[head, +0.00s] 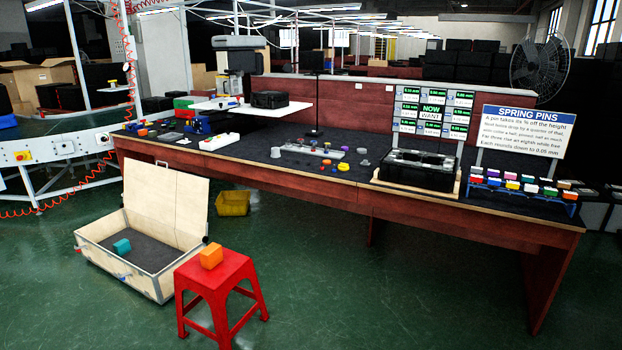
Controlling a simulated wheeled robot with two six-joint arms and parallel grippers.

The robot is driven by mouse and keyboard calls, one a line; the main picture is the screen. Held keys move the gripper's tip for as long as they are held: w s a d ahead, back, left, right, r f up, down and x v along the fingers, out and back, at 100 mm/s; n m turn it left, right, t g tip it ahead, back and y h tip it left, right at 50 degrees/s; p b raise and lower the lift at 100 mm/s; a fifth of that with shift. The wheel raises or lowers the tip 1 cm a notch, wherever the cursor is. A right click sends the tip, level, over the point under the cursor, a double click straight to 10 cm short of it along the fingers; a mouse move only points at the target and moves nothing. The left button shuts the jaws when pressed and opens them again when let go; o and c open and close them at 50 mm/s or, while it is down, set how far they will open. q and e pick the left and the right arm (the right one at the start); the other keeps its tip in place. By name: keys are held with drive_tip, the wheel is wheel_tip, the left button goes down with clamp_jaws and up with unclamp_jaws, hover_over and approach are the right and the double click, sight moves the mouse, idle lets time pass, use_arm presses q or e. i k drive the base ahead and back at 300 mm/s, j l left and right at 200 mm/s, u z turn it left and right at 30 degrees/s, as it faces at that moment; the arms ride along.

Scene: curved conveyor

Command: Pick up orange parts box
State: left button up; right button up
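A small orange box (211,256) sits on top of a red stool (216,274) at the lower left of the head view. Its top face is lighter orange. Nothing touches it apart from the stool seat. Neither of my grippers shows in the head view.
A long workbench (420,205) with many small parts runs behind. A yellow bin (232,203) sits under it. The green floor right of the stool is clear.

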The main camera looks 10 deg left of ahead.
sight(212, 255)
drive_tip(key=i, duration=1.8)
